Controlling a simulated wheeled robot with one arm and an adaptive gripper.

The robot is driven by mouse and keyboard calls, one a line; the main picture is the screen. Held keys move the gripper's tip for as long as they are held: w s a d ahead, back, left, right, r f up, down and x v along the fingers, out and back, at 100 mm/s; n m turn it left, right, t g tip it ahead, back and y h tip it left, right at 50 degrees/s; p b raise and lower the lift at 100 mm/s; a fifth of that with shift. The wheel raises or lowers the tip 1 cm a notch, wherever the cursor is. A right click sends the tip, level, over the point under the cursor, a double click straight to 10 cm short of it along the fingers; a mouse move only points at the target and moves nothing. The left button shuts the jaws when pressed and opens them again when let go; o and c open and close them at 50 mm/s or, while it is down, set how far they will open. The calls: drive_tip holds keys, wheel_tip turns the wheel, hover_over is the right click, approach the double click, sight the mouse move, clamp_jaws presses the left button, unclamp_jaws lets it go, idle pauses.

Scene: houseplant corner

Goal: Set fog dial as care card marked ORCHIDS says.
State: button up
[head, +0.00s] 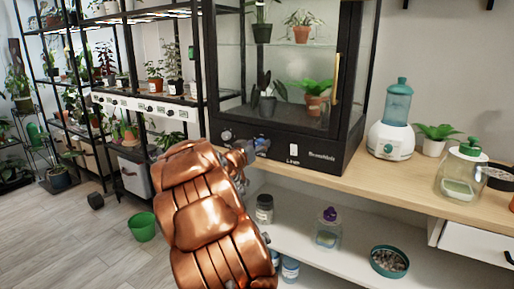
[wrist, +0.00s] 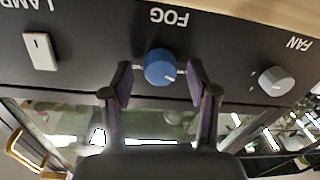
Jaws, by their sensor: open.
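The blue fog dial (wrist: 160,66) sits on a black panel under upside-down FOG lettering in the wrist view. It also shows on the front of the glass plant cabinet (head: 318,163) in the head view (head: 262,143). My gripper (wrist: 160,82) is open, with one finger on each side of the dial; small gaps seem to show between fingers and dial. In the head view my copper arm reaches to the panel, and my gripper (head: 244,151) is partly hidden behind it. The dial's pointer is not clear. No card marked ORCHIDS is readable.
A grey FAN knob (wrist: 277,81) and a white LAMP switch (wrist: 40,51) flank the dial. A teal-topped humidifier (head: 391,125), small plant (head: 437,137) and glass jar (head: 463,170) stand on the wooden counter (head: 408,182). Jars and a pebble bowl (head: 389,261) are below.

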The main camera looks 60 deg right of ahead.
drive_tip(key=shift+d, duration=0.1)
clamp_jaws()
idle(0.6)
